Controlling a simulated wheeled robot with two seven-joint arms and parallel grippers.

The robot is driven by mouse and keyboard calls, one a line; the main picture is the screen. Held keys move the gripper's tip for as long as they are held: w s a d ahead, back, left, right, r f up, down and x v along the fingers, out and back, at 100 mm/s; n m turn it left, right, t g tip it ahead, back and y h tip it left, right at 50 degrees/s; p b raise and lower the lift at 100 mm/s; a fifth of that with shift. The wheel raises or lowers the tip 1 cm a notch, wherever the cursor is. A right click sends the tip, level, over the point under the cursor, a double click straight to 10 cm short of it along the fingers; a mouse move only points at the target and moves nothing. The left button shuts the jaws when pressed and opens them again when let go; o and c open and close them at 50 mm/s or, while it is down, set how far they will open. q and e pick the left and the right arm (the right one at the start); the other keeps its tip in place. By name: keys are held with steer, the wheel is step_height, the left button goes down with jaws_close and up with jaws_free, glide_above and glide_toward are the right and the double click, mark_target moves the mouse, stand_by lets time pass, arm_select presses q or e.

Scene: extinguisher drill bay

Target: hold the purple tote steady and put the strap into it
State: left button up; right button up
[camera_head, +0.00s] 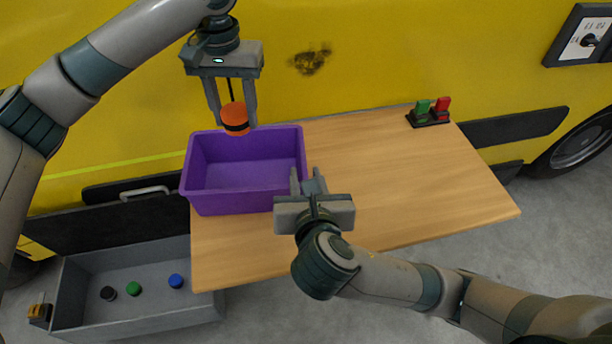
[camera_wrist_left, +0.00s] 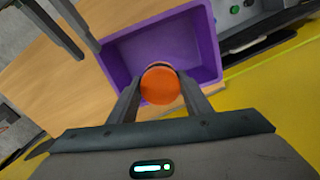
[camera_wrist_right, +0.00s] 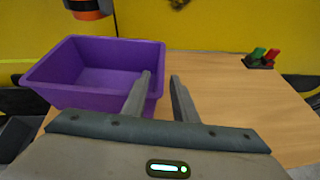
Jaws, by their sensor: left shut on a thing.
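The strap (camera_head: 235,119) is an orange roll with a black band. My left gripper (camera_head: 234,122) is shut on it and holds it above the back of the purple tote (camera_head: 240,203). The strap also shows between the fingers in the left wrist view (camera_wrist_left: 160,85). The tote stands upright on the table, and the inside that shows is empty. My right gripper (camera_head: 307,178) is open at the tote's right wall, with one finger on each side of the rim line in the right wrist view (camera_wrist_right: 161,78). Whether it touches the wall I cannot tell.
A grey bin (camera_head: 140,318) with black, green and blue round items sits lower left. A yellow vehicle side (camera_head: 360,50) rises behind.

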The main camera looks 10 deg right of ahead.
mark_target(301, 153)
steer(key=x, duration=1.2)
steer(key=shift+w, duration=0.1)
steer(key=shift+c, duration=0.4)
jaws_close()
